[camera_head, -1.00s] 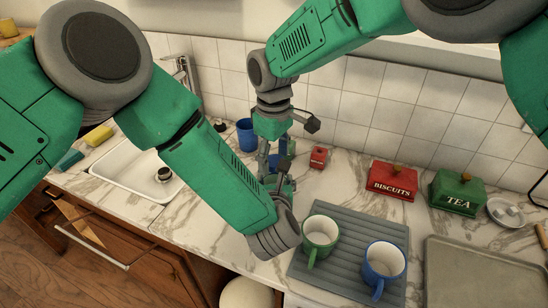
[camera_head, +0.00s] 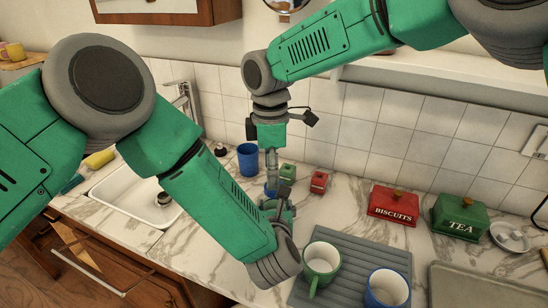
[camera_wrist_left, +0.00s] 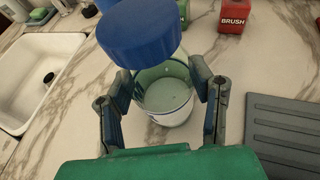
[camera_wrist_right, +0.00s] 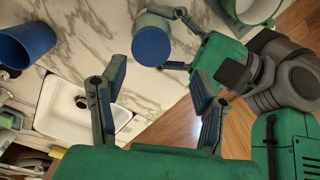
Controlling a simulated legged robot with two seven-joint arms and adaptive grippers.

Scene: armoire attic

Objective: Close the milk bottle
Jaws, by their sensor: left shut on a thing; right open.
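The milk bottle (camera_wrist_left: 167,98) is clear glass with a pale lower part and stands on the marble counter. My left gripper (camera_wrist_left: 160,80) is shut around its body; in the head view this gripper (camera_head: 281,206) is low beside the drying mat. A blue cap (camera_wrist_left: 139,30) is at the top of the bottle, and it also shows in the right wrist view (camera_wrist_right: 151,46). I cannot tell whether it is fully seated. My right gripper (camera_wrist_right: 158,80) is open and empty, apart from the cap. In the head view the right gripper (camera_head: 271,162) is above the bottle.
A ridged grey mat (camera_head: 340,265) holds a green mug (camera_head: 321,262) and a blue mug (camera_head: 387,288). A blue cup (camera_head: 248,160), a small green box (camera_head: 287,173) and a red box (camera_head: 319,182) stand behind. The sink (camera_head: 125,205) is at left.

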